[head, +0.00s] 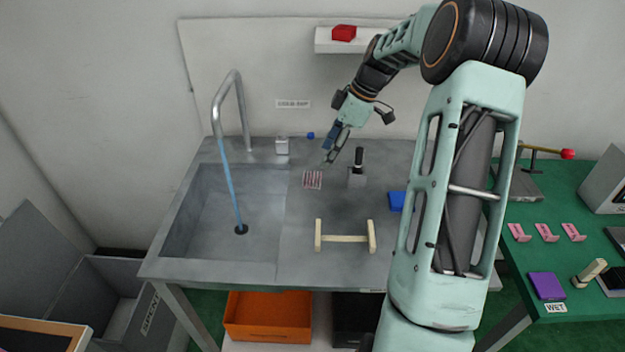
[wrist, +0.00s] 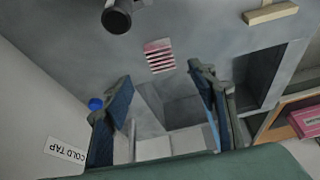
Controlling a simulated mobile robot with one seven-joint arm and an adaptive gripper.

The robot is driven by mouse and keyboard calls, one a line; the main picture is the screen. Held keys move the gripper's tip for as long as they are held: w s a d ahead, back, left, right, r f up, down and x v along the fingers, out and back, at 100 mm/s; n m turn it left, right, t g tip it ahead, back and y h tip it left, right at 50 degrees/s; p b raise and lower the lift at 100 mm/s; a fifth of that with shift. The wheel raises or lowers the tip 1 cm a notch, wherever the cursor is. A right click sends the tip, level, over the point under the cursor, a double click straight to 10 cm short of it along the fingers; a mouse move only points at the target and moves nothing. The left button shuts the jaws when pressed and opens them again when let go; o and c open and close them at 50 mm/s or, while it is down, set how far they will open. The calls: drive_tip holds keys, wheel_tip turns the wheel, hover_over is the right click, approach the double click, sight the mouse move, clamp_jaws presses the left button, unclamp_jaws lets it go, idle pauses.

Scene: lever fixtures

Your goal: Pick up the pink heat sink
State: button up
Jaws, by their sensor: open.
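The pink heat sink (head: 313,179) is a small block with pink and pale stripes, lying on the grey sink counter to the right of the basin. In the wrist view the heat sink (wrist: 159,56) lies beyond my fingertips, between their lines and apart from both. My gripper (head: 330,157) is just above and to the right of it in the head view. In the wrist view my gripper (wrist: 160,75) has its two blue-padded fingers spread wide with nothing between them.
A black-handled lever (head: 357,168) stands close right of the heat sink. A cream bar handle (head: 345,237) is in front. A pale block (head: 282,145), a small blue knob (head: 310,135) and the tap (head: 233,105) are behind and left. The basin (head: 210,215) is open.

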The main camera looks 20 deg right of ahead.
sight(313, 176)
drive_tip(key=x, duration=0.9)
drive_tip(key=shift+a, duration=0.1)
drive_tip(key=shift+c, duration=0.4)
drive_tip(key=c, duration=1.2)
drive_tip(key=shift+o, duration=0.2)
